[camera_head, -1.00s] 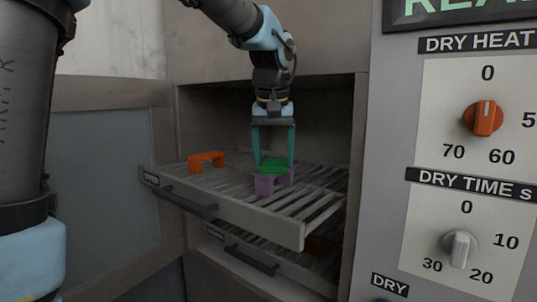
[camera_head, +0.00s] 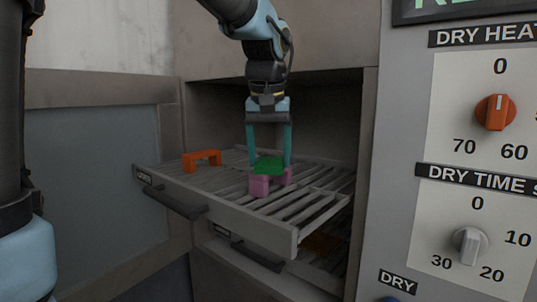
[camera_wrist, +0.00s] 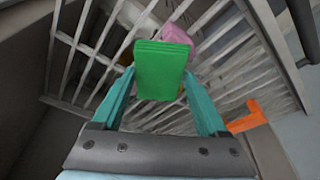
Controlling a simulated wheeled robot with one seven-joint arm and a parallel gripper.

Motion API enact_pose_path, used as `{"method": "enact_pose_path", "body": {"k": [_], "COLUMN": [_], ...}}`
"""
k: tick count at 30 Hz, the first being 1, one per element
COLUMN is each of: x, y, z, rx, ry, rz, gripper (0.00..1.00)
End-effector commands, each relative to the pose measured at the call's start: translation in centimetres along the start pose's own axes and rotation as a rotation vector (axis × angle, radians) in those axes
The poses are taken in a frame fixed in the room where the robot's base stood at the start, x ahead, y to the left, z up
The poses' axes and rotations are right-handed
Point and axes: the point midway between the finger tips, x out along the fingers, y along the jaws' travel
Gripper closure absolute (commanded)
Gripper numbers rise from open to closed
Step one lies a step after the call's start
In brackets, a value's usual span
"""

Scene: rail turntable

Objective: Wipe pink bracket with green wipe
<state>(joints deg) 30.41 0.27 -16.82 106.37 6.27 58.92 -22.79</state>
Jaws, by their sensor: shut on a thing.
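The pink bracket (camera_head: 261,184) stands on the slatted upper drawer rack (camera_head: 222,205); in the wrist view the bracket (camera_wrist: 178,38) shows partly behind the wipe. The green wipe (camera_head: 268,165) is a flat block over the top of the bracket; it fills the middle of the wrist view (camera_wrist: 160,70). My gripper (camera_head: 269,160) points down with its teal fingers shut on the wipe's two sides, also seen in the wrist view (camera_wrist: 160,85). The wipe looks to touch the bracket's top, but I cannot tell for sure.
An orange bracket (camera_head: 202,160) stands on the same rack, to the left. A lower drawer with a dark handle (camera_head: 254,256) is partly out below. The cabinet's open door (camera_head: 95,170) is at left. A dial panel (camera_head: 480,180) stands at right.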

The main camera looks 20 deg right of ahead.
Motion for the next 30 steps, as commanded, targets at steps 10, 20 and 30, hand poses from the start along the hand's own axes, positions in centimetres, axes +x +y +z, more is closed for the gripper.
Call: {"method": "enact_pose_path", "body": {"k": [10, 20, 30], "x": [0.4, 0.7, 0.2], "y": [1.6, 2.0, 0.5], "z": [-2.7, -3.3, -0.9], "rx": [0.001, 0.000, -0.002], "ry": [-0.001, 0.003, 0.003], "rz": [0.001, 0.001, 0.000], "gripper": [0.68, 0.68, 0.68]}}
